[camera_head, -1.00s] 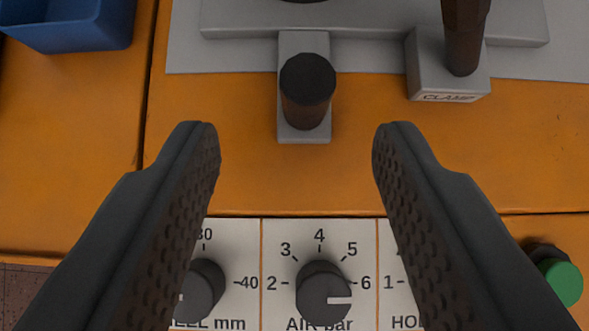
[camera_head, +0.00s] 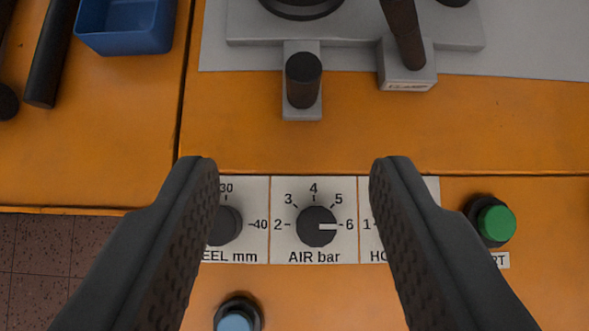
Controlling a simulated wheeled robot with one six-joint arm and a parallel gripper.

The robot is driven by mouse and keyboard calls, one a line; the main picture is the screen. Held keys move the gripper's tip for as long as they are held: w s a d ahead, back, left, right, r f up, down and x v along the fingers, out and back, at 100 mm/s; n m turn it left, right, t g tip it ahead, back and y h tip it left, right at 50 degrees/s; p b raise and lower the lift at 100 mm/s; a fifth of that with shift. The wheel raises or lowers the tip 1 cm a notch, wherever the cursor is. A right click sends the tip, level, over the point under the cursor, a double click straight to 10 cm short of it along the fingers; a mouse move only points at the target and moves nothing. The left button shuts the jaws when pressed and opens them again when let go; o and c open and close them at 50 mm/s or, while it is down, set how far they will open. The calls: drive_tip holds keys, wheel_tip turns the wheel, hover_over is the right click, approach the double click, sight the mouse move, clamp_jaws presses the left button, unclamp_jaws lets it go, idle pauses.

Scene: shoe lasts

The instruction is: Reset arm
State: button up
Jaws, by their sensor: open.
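My gripper (camera_head: 289,165) is open and empty, with its two dark textured fingers at the left and right of the view. Between the fingers shows the AIR bar knob (camera_head: 316,226), a black dial on a white label plate, its white mark pointing right at 6. The fingers are apart from it as seen here. The left finger partly covers the HEEL mm knob (camera_head: 224,225), and the right finger covers most of a dial plate at its side.
A grey fixture (camera_head: 350,32) with a black knobbed lever (camera_head: 303,80) and a clamp handle (camera_head: 404,35) stands at the top. A blue bin (camera_head: 125,40) is at upper left. A green button (camera_head: 495,223) sits at right, a light-blue button (camera_head: 236,318) below. The orange surface (camera_head: 280,150) between is clear.

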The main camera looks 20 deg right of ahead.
drive_tip(key=shift+a, duration=0.1)
drive_tip(key=s+a+r+n+t+y, duration=0.1)
drive_tip(key=s+a+r+t, duration=0.3)
drive_tip(key=s+a, duration=0.4)
drive_tip(key=s+a+r+n+t+y, duration=0.1)
drive_tip(key=s+a+r+t, duration=0.3)
drive_tip(key=s+a, duration=0.5)
drive_tip(key=s+r+n, duration=0.1)
drive_tip(key=s+r, duration=0.1)
drive_tip(key=s, duration=0.5)
drive_tip(key=shift+s+t, duration=0.15)
drive_tip(key=shift+t, duration=0.25)
